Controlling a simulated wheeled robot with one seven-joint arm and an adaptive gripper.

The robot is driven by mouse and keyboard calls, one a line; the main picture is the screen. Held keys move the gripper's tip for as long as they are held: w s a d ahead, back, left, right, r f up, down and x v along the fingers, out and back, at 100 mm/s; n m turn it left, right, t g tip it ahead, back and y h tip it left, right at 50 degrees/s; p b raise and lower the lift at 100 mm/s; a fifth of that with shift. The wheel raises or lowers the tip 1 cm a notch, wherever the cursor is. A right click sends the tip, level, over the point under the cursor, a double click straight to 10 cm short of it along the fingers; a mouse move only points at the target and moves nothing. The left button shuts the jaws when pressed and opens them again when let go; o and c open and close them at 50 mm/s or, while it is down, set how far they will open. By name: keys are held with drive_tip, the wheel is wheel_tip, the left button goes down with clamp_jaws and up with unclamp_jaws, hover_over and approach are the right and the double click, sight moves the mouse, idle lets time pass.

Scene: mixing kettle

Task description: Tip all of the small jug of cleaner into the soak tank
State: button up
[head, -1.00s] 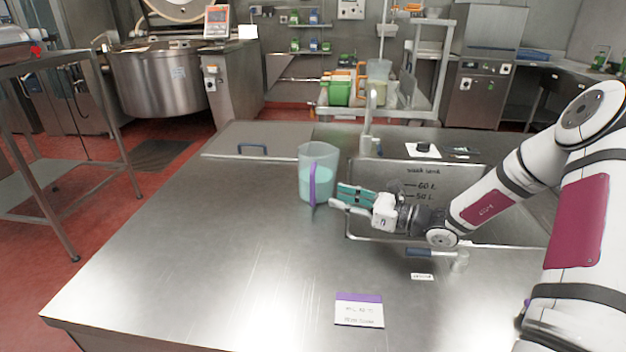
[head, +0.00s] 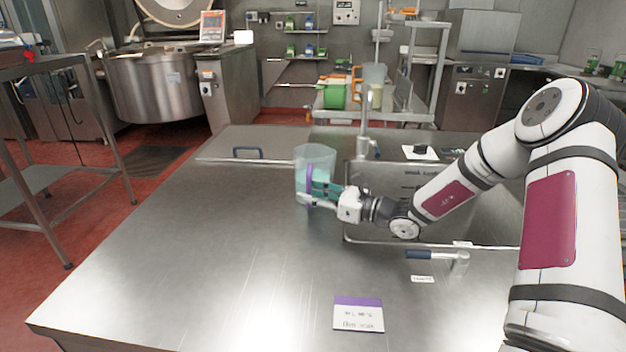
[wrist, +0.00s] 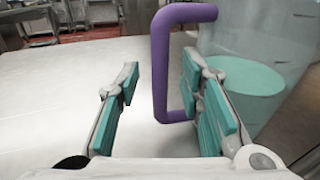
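The small jug (head: 314,163) is clear, with a purple handle and pale teal cleaner inside. It stands upright on the steel worktop, left of the soak tank (head: 372,232). My gripper (head: 313,195) is at the jug's handle side. In the wrist view my gripper (wrist: 160,110) is open, and the purple handle (wrist: 160,62) stands between its two teal-padded fingers, nearer the right finger. Whether that finger touches the handle I cannot tell. The jug body and cleaner (wrist: 240,92) show behind the right finger. My arm hides much of the tank.
A tap (head: 364,125) stands behind the tank. A blue-handled lever (head: 430,255) is at the tank's front edge. A purple-topped card (head: 358,314) lies on the front worktop. A lid with a blue handle (head: 248,152) lies at the back left. The left worktop is clear.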

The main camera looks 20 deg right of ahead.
clamp_jaws()
drive_tip(key=shift+r, duration=0.1)
drive_tip(key=shift+r+p, duration=2.25)
drive_tip(key=shift+r, duration=0.7)
